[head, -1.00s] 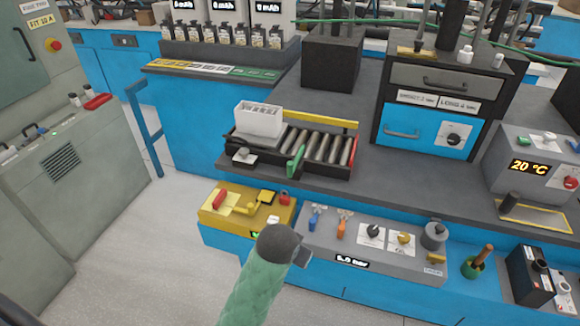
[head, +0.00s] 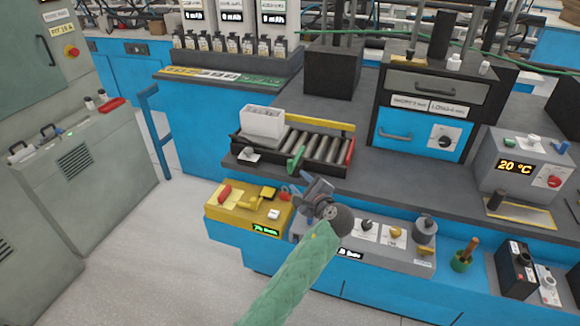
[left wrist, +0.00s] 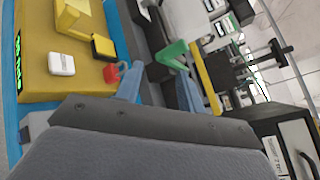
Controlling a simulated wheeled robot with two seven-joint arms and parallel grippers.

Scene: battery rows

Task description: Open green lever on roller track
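The green lever (head: 296,159) stands at the front edge of the roller track (head: 328,151), a dark frame with metal rollers. A white box (head: 262,121) sits on the track's left end. My left gripper (head: 312,184) is just in front of and below the lever, above the bench's lower ledge, with nothing seen in its grip. In the left wrist view its two blue-grey fingers (left wrist: 158,72) are spread apart. The green lever (left wrist: 173,52) shows ahead of them, nearest the right-hand finger; contact cannot be told. My right gripper is not in view.
A yellow control box (head: 240,206) lies left of my gripper, with a red padlock-like piece (left wrist: 113,75) close to the left-hand finger. A grey panel with knobs (head: 385,243) is below my arm. A black-framed cabinet (head: 430,100) stands right of the track.

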